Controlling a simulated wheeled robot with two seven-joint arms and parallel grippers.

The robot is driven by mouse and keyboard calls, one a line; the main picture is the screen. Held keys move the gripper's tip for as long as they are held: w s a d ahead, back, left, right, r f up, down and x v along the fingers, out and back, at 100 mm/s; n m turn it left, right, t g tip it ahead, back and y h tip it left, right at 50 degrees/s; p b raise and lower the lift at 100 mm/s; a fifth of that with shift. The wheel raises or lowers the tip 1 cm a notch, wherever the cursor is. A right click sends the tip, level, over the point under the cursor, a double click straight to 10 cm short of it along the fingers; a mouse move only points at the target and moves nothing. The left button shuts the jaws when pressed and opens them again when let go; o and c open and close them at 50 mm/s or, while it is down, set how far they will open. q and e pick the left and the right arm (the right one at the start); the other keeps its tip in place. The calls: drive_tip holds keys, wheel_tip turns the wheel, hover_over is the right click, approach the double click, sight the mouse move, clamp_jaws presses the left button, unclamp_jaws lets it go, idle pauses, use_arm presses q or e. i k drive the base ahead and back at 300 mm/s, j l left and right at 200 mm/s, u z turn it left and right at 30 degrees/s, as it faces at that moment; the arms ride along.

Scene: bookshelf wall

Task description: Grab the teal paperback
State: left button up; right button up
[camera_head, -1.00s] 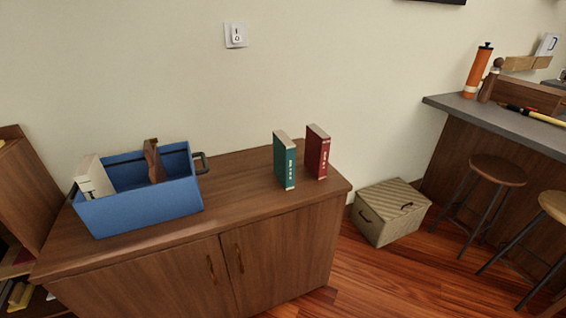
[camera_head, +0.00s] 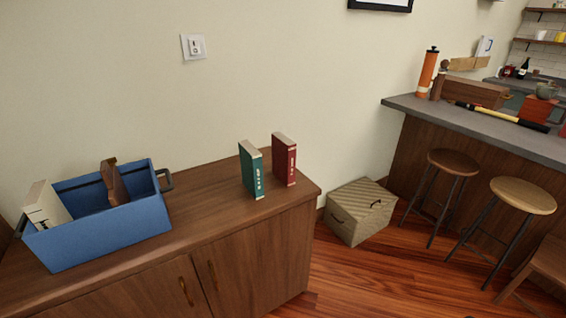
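The teal paperback (camera_head: 252,171) stands upright on the right part of the wooden cabinet top (camera_head: 212,200), its spine facing me. A red book (camera_head: 285,160) stands upright just to its right, with a narrow gap between them. Neither of my grippers shows in the head view.
A blue bin (camera_head: 108,235) with a cream book (camera_head: 44,208) and a brown item (camera_head: 113,183) in it stands at the cabinet's left. A striped box (camera_head: 360,212) sits on the floor to the right. Stools (camera_head: 454,163) stand by a counter (camera_head: 480,125). Cabinet top before the books is clear.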

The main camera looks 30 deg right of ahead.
sight(250, 158)
drive_tip(key=i+l+u, duration=0.1)
drive_tip(key=l, duration=0.45)
drive_tip(key=i+l, duration=0.15)
drive_tip(key=l, duration=0.45)
drive_tip(key=i+l+u, duration=0.15)
drive_tip(key=l, duration=0.4)
drive_tip(key=i+l, duration=0.1)
drive_tip(key=l, duration=0.5)
drive_tip(key=u, duration=0.05)
